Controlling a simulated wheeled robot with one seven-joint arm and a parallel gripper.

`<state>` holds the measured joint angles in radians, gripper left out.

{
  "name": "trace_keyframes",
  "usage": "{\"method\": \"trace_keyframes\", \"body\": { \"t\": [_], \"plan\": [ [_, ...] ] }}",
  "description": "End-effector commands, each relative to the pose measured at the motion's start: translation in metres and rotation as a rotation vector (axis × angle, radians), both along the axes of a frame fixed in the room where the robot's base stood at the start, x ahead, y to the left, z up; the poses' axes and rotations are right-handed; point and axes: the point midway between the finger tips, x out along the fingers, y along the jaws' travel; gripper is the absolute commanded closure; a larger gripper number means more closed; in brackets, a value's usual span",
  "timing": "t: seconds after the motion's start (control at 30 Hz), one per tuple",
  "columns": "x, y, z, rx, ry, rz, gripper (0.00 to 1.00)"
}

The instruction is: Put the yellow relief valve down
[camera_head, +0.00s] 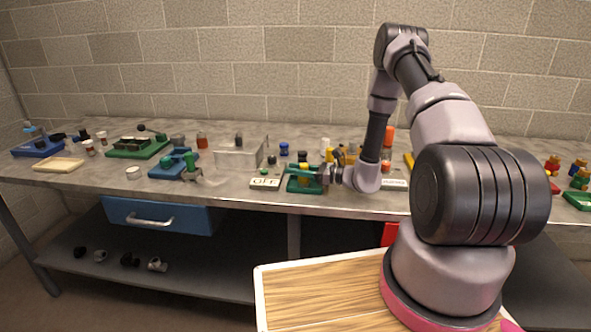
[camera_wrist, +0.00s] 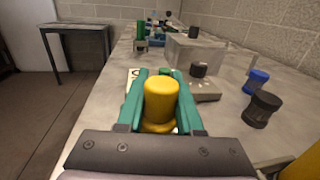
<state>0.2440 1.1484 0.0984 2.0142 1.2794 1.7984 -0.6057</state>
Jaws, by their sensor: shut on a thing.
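The yellow relief valve (camera_wrist: 161,99) is upright between the two teal fingers of my gripper (camera_wrist: 160,76) in the wrist view. The fingers are shut on it, one along each side. Its lower end is partly hidden, so I cannot tell whether it touches the bench. In the head view my gripper (camera_head: 306,174) is low over the front of the workbench, right of the white OFF card (camera_head: 265,181).
A clear box (camera_head: 239,153) stands behind and left of my gripper. A blue cap (camera_wrist: 256,81) and a black cap (camera_wrist: 262,108) stand at the right in the wrist view. A green tray (camera_head: 138,147) and several small parts crowd the bench. Its front edge is close to my gripper.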

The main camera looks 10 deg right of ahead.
Motion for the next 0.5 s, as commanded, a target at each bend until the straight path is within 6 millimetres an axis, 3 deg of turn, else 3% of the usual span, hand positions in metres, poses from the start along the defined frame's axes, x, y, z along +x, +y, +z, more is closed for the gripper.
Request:
{"method": "trace_keyframes", "body": {
  "t": [0.03,0.07,0.1,0.13,0.5],
  "plan": [
    [0.0000,-0.0001,-0.0019,0.000,0.001,0.000,1.00],
    [-0.0001,-0.0002,-0.0020,0.000,0.001,0.000,0.57],
    [-0.0001,-0.0002,-0.0018,0.000,0.000,0.000,0.42],
    [-0.0001,-0.0002,-0.0018,0.000,0.000,0.000,0.35],
    [0.0000,0.0001,0.0023,0.000,-0.001,0.000,0.35]
  ]
}}
